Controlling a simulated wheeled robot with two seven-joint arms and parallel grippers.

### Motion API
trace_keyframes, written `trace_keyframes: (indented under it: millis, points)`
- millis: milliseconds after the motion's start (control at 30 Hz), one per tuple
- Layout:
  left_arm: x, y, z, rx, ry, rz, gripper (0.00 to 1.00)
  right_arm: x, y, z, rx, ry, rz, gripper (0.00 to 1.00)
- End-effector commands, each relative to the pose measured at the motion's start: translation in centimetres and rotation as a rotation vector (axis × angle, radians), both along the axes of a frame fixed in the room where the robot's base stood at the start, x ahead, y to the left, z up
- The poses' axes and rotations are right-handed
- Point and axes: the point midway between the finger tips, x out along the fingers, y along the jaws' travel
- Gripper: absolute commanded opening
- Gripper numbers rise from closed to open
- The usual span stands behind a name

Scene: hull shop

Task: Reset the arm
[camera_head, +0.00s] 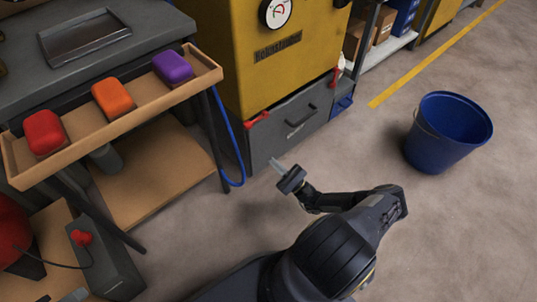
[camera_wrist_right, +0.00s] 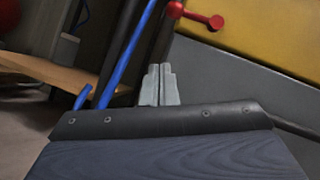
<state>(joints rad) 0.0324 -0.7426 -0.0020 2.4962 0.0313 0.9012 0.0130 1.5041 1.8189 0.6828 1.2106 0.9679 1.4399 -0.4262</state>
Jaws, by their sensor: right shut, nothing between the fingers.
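My right arm comes in from the bottom of the head view and bends up and to the left. Its right gripper (camera_head: 279,166) is in the air in front of the grey drawer front (camera_head: 300,120) under the yellow machine. In the right wrist view the two grey fingers of the right gripper (camera_wrist_right: 159,84) are together, with nothing between them. My left gripper does not show in either view.
A wooden tray (camera_head: 70,145) holds red (camera_head: 43,132), orange (camera_head: 113,97) and purple (camera_head: 173,67) blocks at the bench edge. A blue hose (camera_head: 228,135) hangs beside the bench. A blue bucket (camera_head: 446,140) stands on the floor at right. Open floor surrounds it.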

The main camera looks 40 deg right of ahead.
Motion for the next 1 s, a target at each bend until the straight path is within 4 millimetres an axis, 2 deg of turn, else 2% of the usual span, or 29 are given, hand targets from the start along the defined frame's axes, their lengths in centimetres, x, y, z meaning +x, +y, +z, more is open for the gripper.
trace_keyframes:
  millis: [167, 700, 767, 867, 1000]
  points:
    - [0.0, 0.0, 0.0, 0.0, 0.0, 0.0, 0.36, -0.5, -0.1, -0.3, 0.0, 0.0, 0.0, 0.0]
    - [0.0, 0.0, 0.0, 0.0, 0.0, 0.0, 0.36, -0.3, 0.0, -0.1, -0.008, 0.0, 0.011, 0.0]
    - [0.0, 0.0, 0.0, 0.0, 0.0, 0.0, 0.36, 0.0, 0.3, 0.7, -0.029, -0.001, 0.045, 0.0]
    - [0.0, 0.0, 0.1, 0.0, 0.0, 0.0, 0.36, 1.0, 1.7, 3.1, -0.108, -0.002, 0.169, 0.0]
    - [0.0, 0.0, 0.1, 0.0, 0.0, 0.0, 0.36, 2.1, 5.3, 8.2, -0.307, 0.01, 0.438, 0.0]
